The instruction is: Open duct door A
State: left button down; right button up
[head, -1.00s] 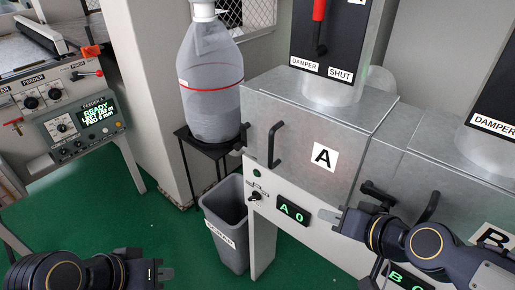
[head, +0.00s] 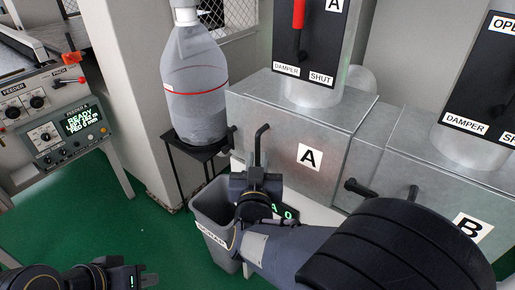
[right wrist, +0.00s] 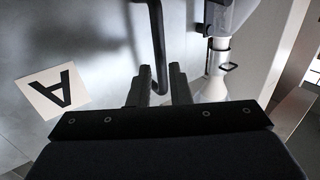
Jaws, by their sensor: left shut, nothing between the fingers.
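Duct door A is the grey metal panel (head: 335,165) with a white "A" label, and it sits closed in the head view. Its dark bar handle (head: 262,143) stands upright on the door's left part. My right gripper (head: 256,172) is at the handle's lower end, fingers pointing at the door. In the right wrist view the handle (right wrist: 157,40) runs down between the two spread fingers (right wrist: 158,75); I see no clear grip on it. My left gripper (head: 140,277) is shut and empty at the bottom left, far from the door.
Door B, with its label (head: 472,228), is to the right, partly behind my right arm. A grey bin (head: 212,207) stands below door A. A large clear bottle (head: 195,95) stands on a black stand at left. Dampers rise above the ducts.

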aim_at(258, 151)
jog(key=shift+w, duration=2.3)
jog(key=shift+c, duration=0.5)
grip_shut()
